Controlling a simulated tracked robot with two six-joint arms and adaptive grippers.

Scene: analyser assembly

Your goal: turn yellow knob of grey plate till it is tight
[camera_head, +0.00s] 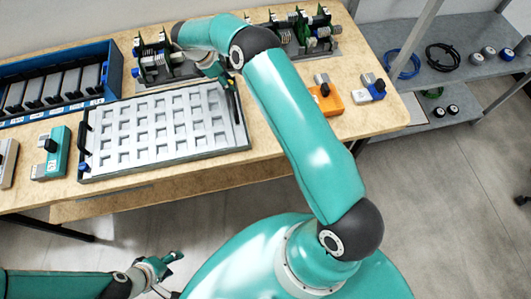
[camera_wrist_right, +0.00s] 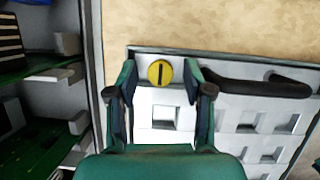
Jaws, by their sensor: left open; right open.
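The grey plate (camera_head: 215,131) with rows of square pockets lies on the wooden table in the head view. In the right wrist view, the yellow knob (camera_wrist_right: 160,72) sits on the edge of the grey plate (camera_wrist_right: 226,145). It is round with a dark slot running up and down in that view. My right gripper (camera_head: 230,93) is over the plate's far right corner and hides the knob in the head view. In the wrist view its open fingers (camera_wrist_right: 160,84) stand on both sides of the knob, apart from it. My left gripper (camera_head: 168,264) is open and empty, low in front of the table.
A black handle (camera_wrist_right: 262,86) stands beside the knob. A blue rack (camera_head: 113,72) of grey modules is left of the plate. Units with green boards (camera_head: 158,62) stand close behind it. An orange block (camera_head: 327,99) lies to the right. A grey shelf (camera_head: 440,76) stands further right.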

